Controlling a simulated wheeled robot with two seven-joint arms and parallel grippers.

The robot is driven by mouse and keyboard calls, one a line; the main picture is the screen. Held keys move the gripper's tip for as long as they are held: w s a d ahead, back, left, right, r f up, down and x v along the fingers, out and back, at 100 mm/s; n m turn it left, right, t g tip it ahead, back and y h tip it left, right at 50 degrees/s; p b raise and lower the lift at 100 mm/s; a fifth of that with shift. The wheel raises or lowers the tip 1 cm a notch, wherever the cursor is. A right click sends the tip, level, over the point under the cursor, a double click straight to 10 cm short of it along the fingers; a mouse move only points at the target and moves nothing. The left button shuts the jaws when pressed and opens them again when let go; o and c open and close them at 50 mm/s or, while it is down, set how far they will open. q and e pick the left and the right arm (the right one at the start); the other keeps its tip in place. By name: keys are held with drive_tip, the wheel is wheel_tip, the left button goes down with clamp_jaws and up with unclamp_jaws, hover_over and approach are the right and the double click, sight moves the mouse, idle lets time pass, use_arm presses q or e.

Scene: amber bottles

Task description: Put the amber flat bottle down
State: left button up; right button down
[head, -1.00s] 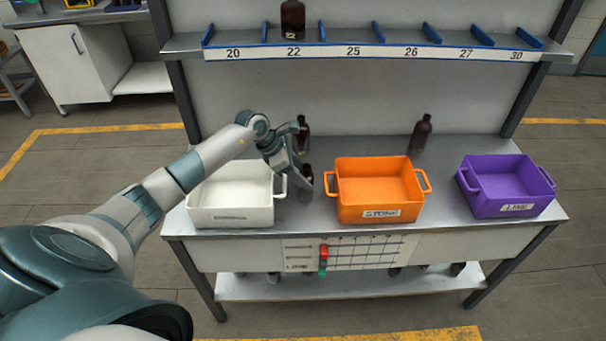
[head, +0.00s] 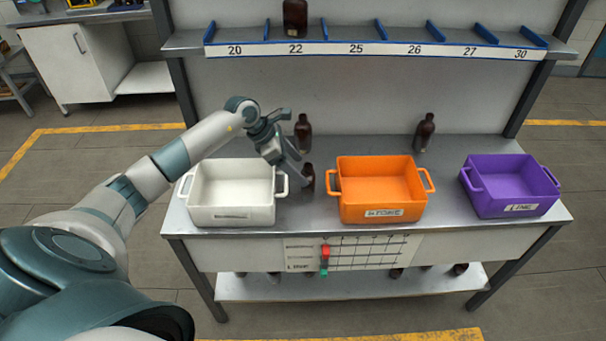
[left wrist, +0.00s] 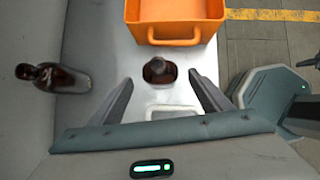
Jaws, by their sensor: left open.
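The amber flat bottle (head: 309,178) appears to be the dark brown bottle standing upright on the bench between the white and orange bins. In the left wrist view the bottle (left wrist: 159,70) shows from above, between and beyond the spread fingers, with grey bench around it. My left gripper (head: 301,180) is open beside it, coming from the upper left and partly covering it in the head view. In the left wrist view both fingers of the gripper (left wrist: 162,90) are apart from the bottle. My right gripper is not in view.
A white bin (head: 232,215) stands left, an orange bin (head: 382,207) right, and a purple bin (head: 510,195) farther right. Brown bottles stand behind (head: 303,134) and at the back right (head: 424,133). Another bottle (head: 294,18) stands on the numbered shelf (head: 375,50).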

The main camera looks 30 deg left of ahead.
use_arm(q)
drive_tip(key=b+v, duration=0.2)
drive_tip(key=v, duration=0.6)
